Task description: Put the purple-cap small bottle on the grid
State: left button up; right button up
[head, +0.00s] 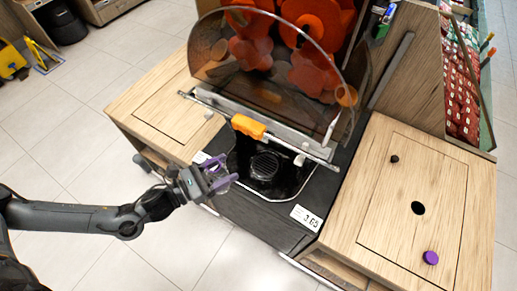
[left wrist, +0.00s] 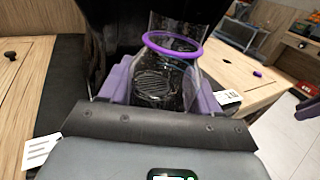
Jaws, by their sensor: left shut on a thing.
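My left gripper (head: 217,176) is shut on a clear small bottle (head: 224,185) with a purple ring at its top. In the left wrist view the bottle (left wrist: 172,65) stands between the purple fingers (left wrist: 160,88), mouth uncovered. The grid (head: 265,165) is a round grating in the black recess of the juicer. My gripper and the bottle are left of the grid, by the recess's front left edge. Through the clear bottle the grating (left wrist: 152,85) shows in the left wrist view. A purple part at the right edge of that view looks like my right gripper (left wrist: 307,107), cut off.
A loose purple cap (head: 430,257) lies on the right wooden counter (head: 385,235), near a dark hole (head: 418,208). A price tag (head: 306,217) is at the front.

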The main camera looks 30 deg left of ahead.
pick_arm(q)
jog(key=b+x, duration=0.1)
jog(key=x, duration=0.4)
jog(key=b+x, duration=0.1)
jog(key=x, duration=0.5)
jog(key=f+x, duration=0.1)
jog(key=x, duration=0.4)
jog(key=shift+w+d+f+b, duration=0.1)
jog(key=shift+w+d+b, duration=0.15)
jog(key=shift+b, duration=0.15)
jog(key=shift+f, duration=0.15)
jog(key=shift+s+a, duration=0.1)
jog(key=shift+s, duration=0.15)
jog(key=shift+w+f, duration=0.1)
jog(key=shift+f, duration=0.15)
jog(key=o, duration=0.8)
jog(key=shift+c, duration=0.2)
